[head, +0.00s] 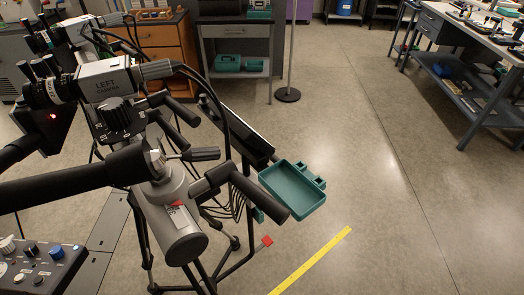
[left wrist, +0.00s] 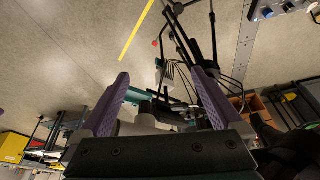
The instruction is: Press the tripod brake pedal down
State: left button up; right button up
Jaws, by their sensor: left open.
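A grey and black tripod (head: 175,215) carries cameras, one marked LEFT CAMERA (head: 115,78). A small red pedal (head: 267,241) sits low at the end of a dark bar by the tripod's legs, near the floor. It shows as a small red spot in the left wrist view (left wrist: 155,43), far beyond my fingers. My left gripper (left wrist: 161,74) is open, with its two purple-grey fingers wide apart and nothing clasped between them. Tripod parts show between and beyond the fingers. I cannot make out my left gripper in the head view. My right gripper is in neither view.
A teal tray (head: 292,190) is mounted beside the tripod, above the pedal. A yellow floor strip (head: 312,260) runs right of the pedal. A control panel (head: 38,265) stands at lower left. A workbench (head: 470,60) is at upper right. The floor between is clear.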

aim_at(266, 241)
jog(key=i+l+u, duration=0.1)
jog(key=u, duration=0.2)
jog(key=i+l+u, duration=0.1)
jog(key=l+u, duration=0.15)
jog(key=i+l+u, duration=0.25)
jog(key=l+u, duration=0.2)
jog(key=l, duration=0.15)
jog(key=i+l+u, duration=0.1)
jog(key=l+u, duration=0.35)
jog(key=l, duration=0.15)
jog(key=l+u, duration=0.5)
jog(key=l, duration=0.2)
jog(key=l+u, duration=0.45)
jog(key=l, duration=0.25)
jog(key=l+u, duration=0.2)
jog(key=l, duration=0.25)
jog(key=k+l+u, duration=0.15)
jog(key=l, duration=0.3)
jog(key=k+l+u, duration=0.2)
jog(key=l, duration=0.25)
jog(key=i, duration=0.05)
